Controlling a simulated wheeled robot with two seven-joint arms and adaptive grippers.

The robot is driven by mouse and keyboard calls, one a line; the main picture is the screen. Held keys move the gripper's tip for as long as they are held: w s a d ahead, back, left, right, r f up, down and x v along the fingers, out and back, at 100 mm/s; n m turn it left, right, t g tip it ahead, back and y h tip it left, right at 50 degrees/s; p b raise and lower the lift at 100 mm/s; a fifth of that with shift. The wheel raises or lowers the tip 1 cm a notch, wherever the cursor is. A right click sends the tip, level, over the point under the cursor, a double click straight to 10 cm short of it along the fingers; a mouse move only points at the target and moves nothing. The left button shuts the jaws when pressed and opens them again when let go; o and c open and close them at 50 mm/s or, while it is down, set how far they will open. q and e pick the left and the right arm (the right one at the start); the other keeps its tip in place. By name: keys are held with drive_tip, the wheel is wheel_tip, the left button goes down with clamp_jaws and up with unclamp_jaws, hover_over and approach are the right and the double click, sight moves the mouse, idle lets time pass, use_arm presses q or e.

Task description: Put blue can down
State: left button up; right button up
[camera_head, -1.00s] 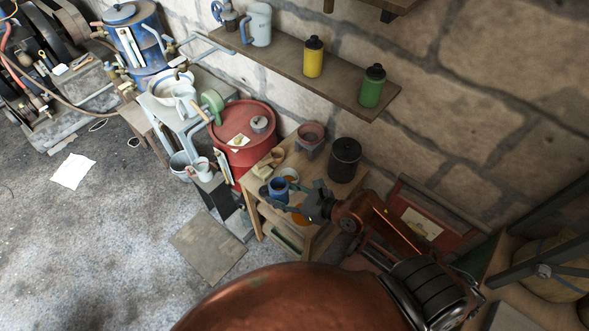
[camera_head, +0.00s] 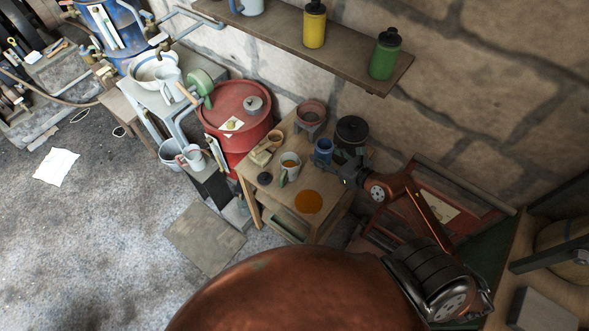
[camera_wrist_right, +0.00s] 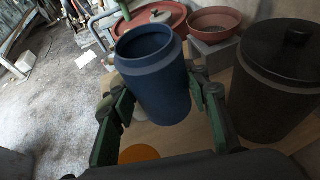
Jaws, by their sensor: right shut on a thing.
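The blue can (camera_head: 323,150) is upright and open-topped, near the black lidded pot (camera_head: 351,133) on the small wooden table (camera_head: 276,206). My right gripper (camera_head: 336,163) is shut on it. In the right wrist view the blue can (camera_wrist_right: 153,75) sits between the two green-and-black fingers of the right gripper (camera_wrist_right: 160,100). Its base is close to the tabletop; I cannot tell whether it touches. My left gripper is not in view.
A red drum (camera_head: 236,112) stands to the left. A shelf with a yellow bottle (camera_head: 314,26) and a green bottle (camera_head: 385,55) hangs above.

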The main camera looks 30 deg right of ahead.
drive_tip(key=w+f+b, duration=0.1)
drive_tip(key=w+f, duration=0.2)
drive_tip(key=w, duration=0.1)
drive_tip(key=w+f, duration=0.3)
drive_tip(key=w, duration=0.1)
drive_tip(key=w+f+b, duration=0.1)
drive_tip(key=w+f, duration=0.2)
drive_tip(key=w, duration=0.2)
drive_tip(key=shift+b, duration=0.35)
drive_tip(key=shift+w+f, duration=0.3)
drive_tip(key=shift+f, duration=0.05)
wheel_tip(320, 180, down, 3)
drive_tip(key=shift+w+f+b, duration=0.15)
drive_tip(key=shift+f+b, duration=0.05)
drive_tip(key=shift+b, duration=0.7)
drive_tip(key=shift+r, duration=0.1)
drive_tip(key=o, duration=0.8)
drive_tip(key=shift+f, duration=0.2)
drive_tip(key=shift+c, duration=0.2)
drive_tip(key=o, duration=0.5)
